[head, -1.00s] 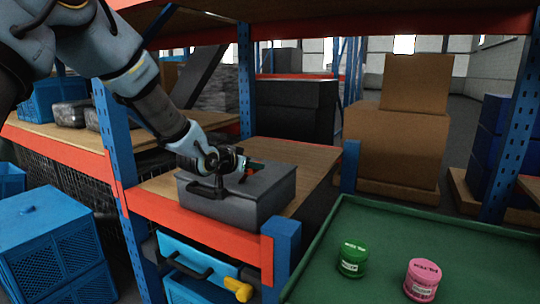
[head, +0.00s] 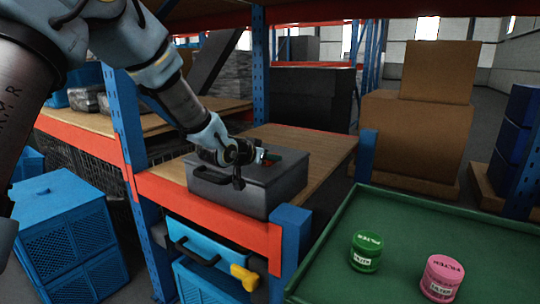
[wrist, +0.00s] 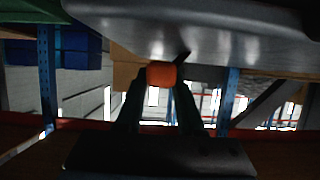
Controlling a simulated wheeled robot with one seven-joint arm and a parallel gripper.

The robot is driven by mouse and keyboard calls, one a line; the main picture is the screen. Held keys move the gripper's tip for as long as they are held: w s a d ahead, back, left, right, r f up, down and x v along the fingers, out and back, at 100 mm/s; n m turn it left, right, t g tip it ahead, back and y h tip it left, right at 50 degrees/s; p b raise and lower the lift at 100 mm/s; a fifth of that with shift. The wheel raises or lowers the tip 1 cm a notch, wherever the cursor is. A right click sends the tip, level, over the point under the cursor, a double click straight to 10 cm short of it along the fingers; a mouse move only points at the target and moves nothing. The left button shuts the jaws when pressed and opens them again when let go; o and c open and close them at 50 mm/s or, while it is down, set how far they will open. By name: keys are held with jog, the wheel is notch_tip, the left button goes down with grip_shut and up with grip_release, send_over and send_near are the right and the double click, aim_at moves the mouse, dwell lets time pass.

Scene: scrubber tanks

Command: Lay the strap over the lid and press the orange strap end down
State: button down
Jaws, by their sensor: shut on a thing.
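The grey box (head: 277,196) with its flat grey lid stands on the wooden shelf. My gripper (head: 254,158) is low over the lid. In the wrist view my gripper (wrist: 160,84) is shut on the orange strap end (wrist: 161,74), which sits between the two fingertips. A short dark piece, probably the strap, runs from the orange end toward the grey surface (wrist: 205,22) at the top of that view. In the head view only a small bit of orange shows by the fingers. Most of the strap is hidden or too dark to follow.
An orange beam (head: 215,221) and a blue post (head: 289,245) edge the shelf. A green tray (head: 420,225) at right holds a green jar (head: 366,252) and a pink jar (head: 441,278). Bare wooden shelf (head: 312,147) lies behind the box. Blue crates stand at left.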

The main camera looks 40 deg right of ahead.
jog(key=shift+f+b, duration=0.55)
jog(key=shift+f, duration=0.2)
dwell(0.9)
grip_release()
dwell(0.5)
notch_tip(320, 180, up, 9)
jog(key=p, duration=0.5)
jog(key=shift+f+p, duration=0.1)
jog(key=shift+p, duration=0.3)
jog(key=shift+f, duration=0.1)
